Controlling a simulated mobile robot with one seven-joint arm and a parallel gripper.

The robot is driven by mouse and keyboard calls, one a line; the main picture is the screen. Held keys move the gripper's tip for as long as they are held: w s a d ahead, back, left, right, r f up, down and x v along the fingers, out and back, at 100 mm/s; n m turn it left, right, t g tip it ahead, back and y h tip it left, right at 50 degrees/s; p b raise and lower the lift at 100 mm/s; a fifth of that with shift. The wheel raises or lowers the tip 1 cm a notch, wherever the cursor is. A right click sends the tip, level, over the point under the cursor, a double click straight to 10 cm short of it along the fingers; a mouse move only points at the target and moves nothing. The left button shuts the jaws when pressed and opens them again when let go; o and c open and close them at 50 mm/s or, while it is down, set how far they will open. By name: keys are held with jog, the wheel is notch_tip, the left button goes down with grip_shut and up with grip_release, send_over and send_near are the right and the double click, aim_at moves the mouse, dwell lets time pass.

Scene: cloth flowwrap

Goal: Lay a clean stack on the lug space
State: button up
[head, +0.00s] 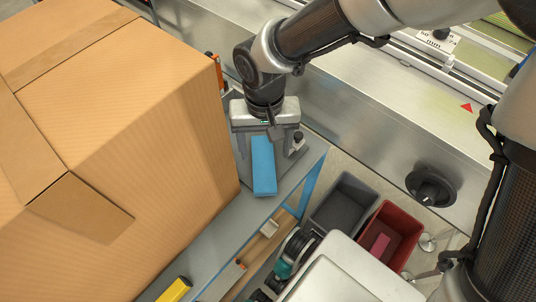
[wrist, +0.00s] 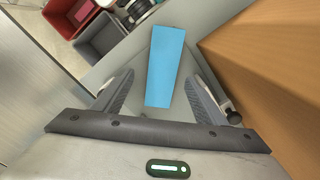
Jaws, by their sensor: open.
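A flat blue stack (head: 264,168) lies on a grey surface beside the large cardboard box. It also shows in the wrist view (wrist: 168,62), long and narrow. My gripper (head: 265,148) is open above the stack's far end, pointing down. In the wrist view the two fingers (wrist: 162,92) stand apart on either side of the stack's near end, with gaps on both sides. I cannot tell how high the fingertips are above it. I cannot make out a lug space in either view.
The cardboard box (head: 130,120) rises close on the left. A grey bin (head: 344,205) and a red bin (head: 400,230) with a pink-red piece inside stand lower right. A steel machine bed (head: 350,110) with a black knob (head: 432,187) runs behind. A yellow item (head: 174,290) lies at front.

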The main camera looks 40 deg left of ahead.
aim_at(263, 162)
jog(key=f, duration=0.1)
jog(key=f+b, duration=0.1)
jog(key=f, duration=0.3)
jog(key=shift+s+a, duration=0.15)
jog(key=shift+a, duration=0.1)
jog(key=c, duration=1.2)
notch_tip(263, 162, up, 10)
jog(key=shift+r+p, duration=0.1)
jog(key=shift+p, duration=0.95)
